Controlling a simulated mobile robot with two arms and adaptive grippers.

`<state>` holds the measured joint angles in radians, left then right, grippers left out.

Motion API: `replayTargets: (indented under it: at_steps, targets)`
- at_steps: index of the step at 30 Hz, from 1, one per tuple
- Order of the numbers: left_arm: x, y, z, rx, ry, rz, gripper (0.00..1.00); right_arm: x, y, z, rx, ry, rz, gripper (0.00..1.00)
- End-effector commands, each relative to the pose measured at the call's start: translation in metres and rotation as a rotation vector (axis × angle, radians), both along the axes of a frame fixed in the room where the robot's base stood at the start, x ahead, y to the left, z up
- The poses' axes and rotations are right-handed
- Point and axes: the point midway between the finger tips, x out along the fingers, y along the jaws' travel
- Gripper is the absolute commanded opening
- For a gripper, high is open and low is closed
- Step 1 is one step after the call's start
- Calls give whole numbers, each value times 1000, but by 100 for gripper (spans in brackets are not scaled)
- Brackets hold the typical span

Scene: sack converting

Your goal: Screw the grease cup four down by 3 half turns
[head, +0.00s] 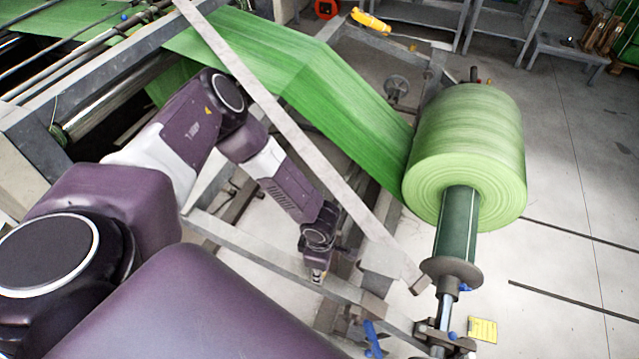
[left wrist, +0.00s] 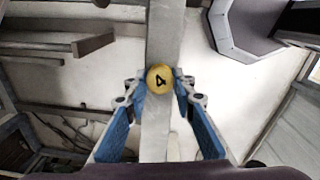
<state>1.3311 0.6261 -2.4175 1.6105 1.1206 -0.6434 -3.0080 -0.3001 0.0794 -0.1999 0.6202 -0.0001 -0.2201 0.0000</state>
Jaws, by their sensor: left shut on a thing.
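The grease cup four is a small round yellow cap (left wrist: 159,79) with a black 4 on its top, in the left wrist view. It sits at a grey metal bar of the frame. My left gripper (left wrist: 160,84) has its blue-padded fingers on both sides of the cap and is shut on it. In the head view my left gripper (head: 317,274) is small and low at the grey machine frame, and the cup cannot be made out there. My right gripper is in neither view.
A large green fabric roll (head: 466,150) sits on a shaft at the right, fed by a green web (head: 330,90). A diagonal grey bar (head: 290,130) crosses close to my left arm. A blue lever (head: 372,338) stands below right. Open floor (head: 570,270) lies at the far right.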

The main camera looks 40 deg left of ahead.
Motion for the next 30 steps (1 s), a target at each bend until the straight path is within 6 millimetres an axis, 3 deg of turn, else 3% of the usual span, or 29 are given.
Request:
replayTargets:
  at_steps: [14, 15, 19, 30]
  targets:
    - [0, -2, 0, -3, 1, -9, 0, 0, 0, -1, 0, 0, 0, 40]
    - [0, -2, 0, -3, 1, -9, 26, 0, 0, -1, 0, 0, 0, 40]
    - [0, -1, 0, -3, 1, -9, 40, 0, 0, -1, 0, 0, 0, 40]
    - [0, -1, 4, -3, 0, -7, 41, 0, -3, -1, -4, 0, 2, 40]
